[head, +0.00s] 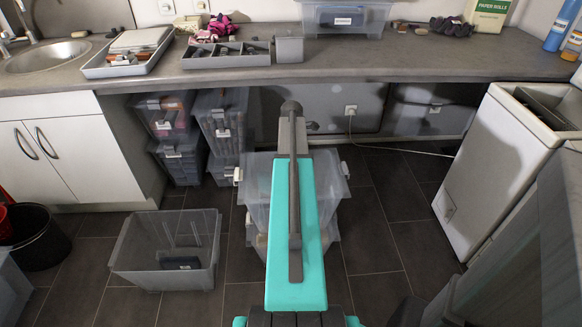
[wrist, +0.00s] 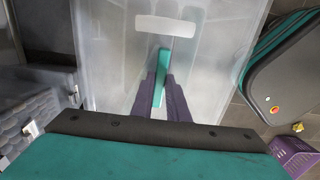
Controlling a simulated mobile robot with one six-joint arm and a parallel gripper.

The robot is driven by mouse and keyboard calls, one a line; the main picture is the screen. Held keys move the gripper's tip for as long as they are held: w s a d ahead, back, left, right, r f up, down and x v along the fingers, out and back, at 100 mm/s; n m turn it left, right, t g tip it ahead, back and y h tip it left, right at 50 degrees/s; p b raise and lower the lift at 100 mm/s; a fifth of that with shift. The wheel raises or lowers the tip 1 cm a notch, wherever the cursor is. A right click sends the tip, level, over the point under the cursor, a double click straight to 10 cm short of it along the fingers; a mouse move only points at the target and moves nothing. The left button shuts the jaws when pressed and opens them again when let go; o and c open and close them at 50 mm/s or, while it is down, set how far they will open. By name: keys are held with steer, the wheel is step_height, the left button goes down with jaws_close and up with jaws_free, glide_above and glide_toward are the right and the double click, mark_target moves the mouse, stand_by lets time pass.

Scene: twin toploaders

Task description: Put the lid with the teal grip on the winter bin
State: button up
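In the wrist view, the purple fingers of my gripper (wrist: 161,88) stand on both sides of a teal grip (wrist: 163,62) and appear closed on it. The grip is on a wide translucent lid (wrist: 110,45), which fills the middle of that view. A white label-like patch (wrist: 165,26) shows beyond the grip. In the head view, my arm hides the gripper and most of a translucent bin (head: 257,190) with white latches, standing on the floor with something clear below it. I cannot read which bin is the winter one.
An open translucent bin (head: 140,262) with a dark item inside stands on the floor to the left. Stacked grey bins (head: 222,115) stand under the counter (head: 420,62). A labelled bin (head: 375,18) is on the counter. A white appliance (head: 490,160) stands right; floor before it is clear.

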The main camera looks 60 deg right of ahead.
steer(key=o, duration=0.4)
steer(key=shift+r, duration=0.15)
step_height(320, 180, up, 12)
steer(key=shift+r+p, duration=0.15)
steer(key=shift+p, duration=0.15)
stand_by(0.4)
steer(key=shift+w, duration=0.1)
stand_by(0.6)
